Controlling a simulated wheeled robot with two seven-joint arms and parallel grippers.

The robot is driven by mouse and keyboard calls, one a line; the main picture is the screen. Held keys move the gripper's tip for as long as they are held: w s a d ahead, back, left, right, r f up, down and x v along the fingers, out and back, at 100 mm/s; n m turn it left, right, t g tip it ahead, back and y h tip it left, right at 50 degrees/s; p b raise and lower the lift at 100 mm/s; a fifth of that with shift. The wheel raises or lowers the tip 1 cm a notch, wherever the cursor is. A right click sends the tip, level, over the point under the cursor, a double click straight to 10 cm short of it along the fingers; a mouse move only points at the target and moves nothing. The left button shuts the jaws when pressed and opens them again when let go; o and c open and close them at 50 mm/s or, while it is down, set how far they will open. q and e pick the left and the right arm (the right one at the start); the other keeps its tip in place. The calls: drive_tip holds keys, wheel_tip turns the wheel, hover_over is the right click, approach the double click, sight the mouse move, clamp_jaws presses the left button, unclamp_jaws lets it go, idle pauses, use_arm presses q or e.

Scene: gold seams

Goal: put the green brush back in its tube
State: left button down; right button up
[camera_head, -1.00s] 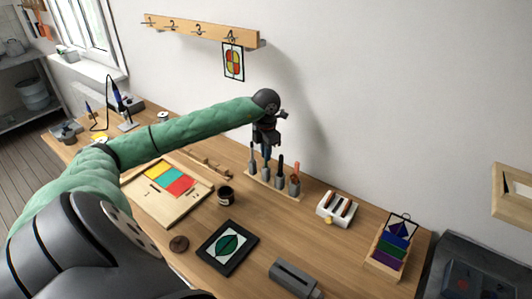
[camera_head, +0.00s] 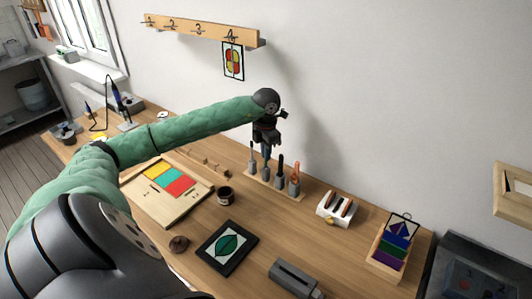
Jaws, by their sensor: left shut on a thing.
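A wooden rack (camera_head: 262,187) with several grey tubes stands near the wall at the back of the bench. My left gripper (camera_head: 266,144) is over this rack, pointing down and shut on a thin, dark, upright brush (camera_head: 266,154). Its colour is too dark and small to tell as green. The brush's lower end is at the mouth of a grey tube (camera_head: 266,172), or just in it; I cannot tell which. Other tubes beside it hold brushes, one dark (camera_head: 281,163) and one reddish (camera_head: 296,171). My right gripper is not in view.
A small dark jar (camera_head: 225,196) stands in front of the rack. A white holder (camera_head: 337,208) is to its right, and a tray of coloured pieces (camera_head: 172,205) to its left. A framed leaf picture (camera_head: 228,248) and a grey block (camera_head: 295,278) lie nearer.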

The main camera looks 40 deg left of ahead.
use_arm(q)
drive_tip(key=shift+f+b, duration=0.95)
drive_tip(key=shift+f, duration=0.2)
idle(0.4)
drive_tip(key=c, duration=0.9)
unclamp_jaws()
drive_tip(key=shift+c, duration=0.2)
drive_tip(key=shift+r, duration=0.15)
drive_tip(key=shift+r+p, duration=0.9)
drive_tip(key=shift+r, duration=2.5)
